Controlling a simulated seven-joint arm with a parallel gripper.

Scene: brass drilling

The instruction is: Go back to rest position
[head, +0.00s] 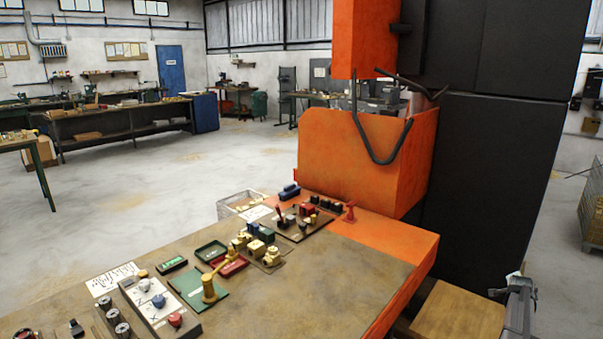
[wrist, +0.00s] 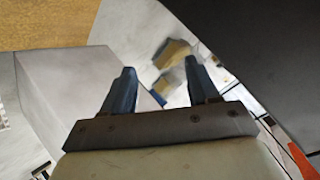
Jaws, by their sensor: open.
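My gripper (wrist: 160,67) shows in the wrist view with its two dark blue fingers apart and nothing between them. Behind the gap is a blurred pale area with brown and yellowish shapes, away from the fingers. I cannot make out my gripper for certain in the head view. The workbench (head: 335,262) in the head view carries brass parts, a green tray (head: 211,250), a red tray (head: 230,266), a green mat (head: 190,285) with a brass piece (head: 210,288) on it, and a control panel (head: 158,303) with knobs.
A large orange and black machine (head: 365,155) stands at the bench's far right end. A wooden surface (head: 460,315) lies at the lower right. In the wrist view, a grey block (wrist: 65,85) is left of the fingers and a dark panel (wrist: 270,50) right.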

